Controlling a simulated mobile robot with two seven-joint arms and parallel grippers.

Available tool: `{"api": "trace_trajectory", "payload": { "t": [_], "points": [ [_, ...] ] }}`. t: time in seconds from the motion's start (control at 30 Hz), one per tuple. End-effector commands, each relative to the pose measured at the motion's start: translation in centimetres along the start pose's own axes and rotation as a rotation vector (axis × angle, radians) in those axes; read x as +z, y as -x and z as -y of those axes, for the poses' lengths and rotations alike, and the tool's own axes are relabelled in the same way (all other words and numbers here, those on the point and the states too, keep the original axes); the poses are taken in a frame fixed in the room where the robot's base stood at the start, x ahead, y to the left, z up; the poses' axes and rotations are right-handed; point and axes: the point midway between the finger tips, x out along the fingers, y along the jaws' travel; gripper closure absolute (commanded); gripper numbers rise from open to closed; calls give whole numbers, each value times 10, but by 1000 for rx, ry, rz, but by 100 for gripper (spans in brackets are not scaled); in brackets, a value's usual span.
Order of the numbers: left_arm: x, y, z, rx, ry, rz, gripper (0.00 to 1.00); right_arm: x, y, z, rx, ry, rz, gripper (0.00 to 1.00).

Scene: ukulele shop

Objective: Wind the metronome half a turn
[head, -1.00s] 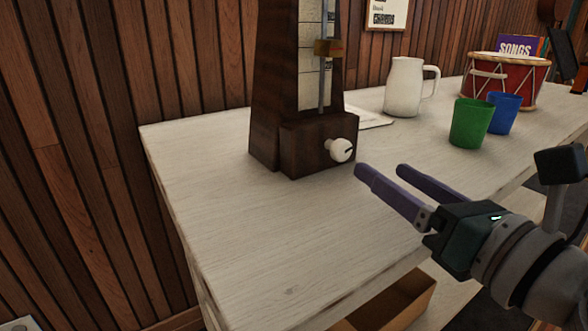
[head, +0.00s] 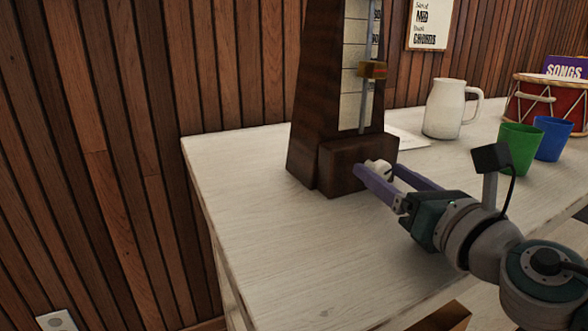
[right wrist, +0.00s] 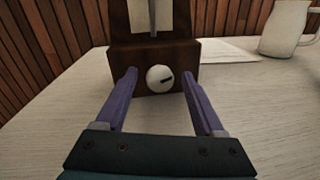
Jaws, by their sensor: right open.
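The metronome (head: 334,110) is a tall dark-brown wooden body with a pale scale and a pendulum rod carrying a brass weight (head: 372,70). It stands upright near the left end of the white counter. Its white winding knob (right wrist: 160,79) has a dark slot, tilted slightly from level, on the front of the base. My right gripper (head: 379,170) has purple fingers, open, one on each side of the knob. In the right wrist view the gripper (right wrist: 160,82) shows gaps on both sides of the knob. In the head view the fingers partly hide the knob (head: 380,166). My left gripper is not in view.
The white counter (head: 270,235) is clear left of and in front of the metronome. A white pitcher (head: 445,110), green cup (head: 518,148), blue cup (head: 552,138) and red drum (head: 530,98) stand to the right. A paper sheet (head: 408,138) lies behind the metronome.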

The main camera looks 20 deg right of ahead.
Motion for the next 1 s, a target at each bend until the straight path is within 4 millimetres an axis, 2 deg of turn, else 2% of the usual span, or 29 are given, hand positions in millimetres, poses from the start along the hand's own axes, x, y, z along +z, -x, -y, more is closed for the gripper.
{"api": "trace_trajectory", "payload": {
  "t": [0.17,0.77,1.0],
  "points": [
    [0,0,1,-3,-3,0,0,0,0,0,0,0,0,31],
    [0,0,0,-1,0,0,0,0,0,0,0,0,0,98],
    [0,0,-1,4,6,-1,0,0,0,0,-1,-2,0,100]
  ]
}}
